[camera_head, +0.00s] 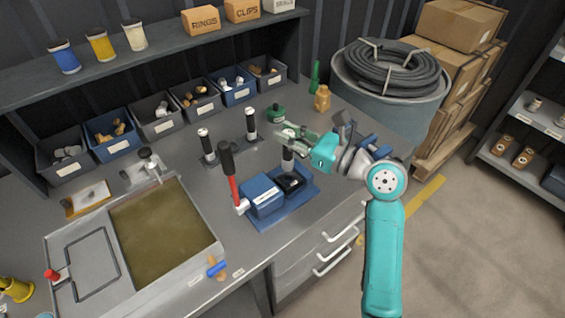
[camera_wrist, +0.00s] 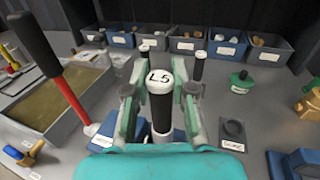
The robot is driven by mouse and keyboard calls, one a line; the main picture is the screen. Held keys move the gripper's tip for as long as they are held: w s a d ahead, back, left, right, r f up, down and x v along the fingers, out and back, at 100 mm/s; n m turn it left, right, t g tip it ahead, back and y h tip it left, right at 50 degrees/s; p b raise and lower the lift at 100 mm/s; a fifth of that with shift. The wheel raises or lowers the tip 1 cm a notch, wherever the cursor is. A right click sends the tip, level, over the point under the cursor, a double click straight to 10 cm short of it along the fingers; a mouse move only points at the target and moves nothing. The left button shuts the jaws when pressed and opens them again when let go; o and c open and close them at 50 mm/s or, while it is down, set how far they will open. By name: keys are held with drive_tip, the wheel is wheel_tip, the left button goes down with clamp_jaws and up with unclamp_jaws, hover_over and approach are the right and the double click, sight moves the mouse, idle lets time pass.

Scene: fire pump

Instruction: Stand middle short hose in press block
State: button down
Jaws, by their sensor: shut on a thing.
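My gripper (camera_head: 294,138) is shut on a short black hose (camera_head: 287,160) with a white top. In the wrist view the gripper (camera_wrist: 160,92) has a finger on each side of this upright hose (camera_wrist: 161,112), whose white cap reads "L5". The press block (camera_head: 262,196) is blue, with a black round part on its right and a red-handled lever. In the head view the hose's lower end is just over the black part; I cannot tell whether they touch. Two similar hoses stand upright behind, one at left (camera_head: 208,146) and one at right (camera_head: 250,124).
Blue and grey bins (camera_head: 110,132) line the back of the bench. A green round-based item (camera_head: 275,114) and a tan bottle (camera_head: 322,98) stand behind my gripper. A shallow tray (camera_head: 160,230) lies at left. A labelled dark plate (camera_wrist: 233,130) is right of the hose.

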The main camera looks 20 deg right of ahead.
sight(289, 157)
wheel_tip(289, 157, down, 8)
drive_tip(key=shift+r, duration=0.25)
drive_tip(key=c, duration=1)
unclamp_jaws()
drive_tip(key=shift+f, duration=0.1)
drive_tip(key=shift+o, duration=0.2)
drive_tip(key=shift+r, duration=0.25)
drive_tip(key=v, duration=1.2)
drive_tip(key=shift+r, duration=0.15)
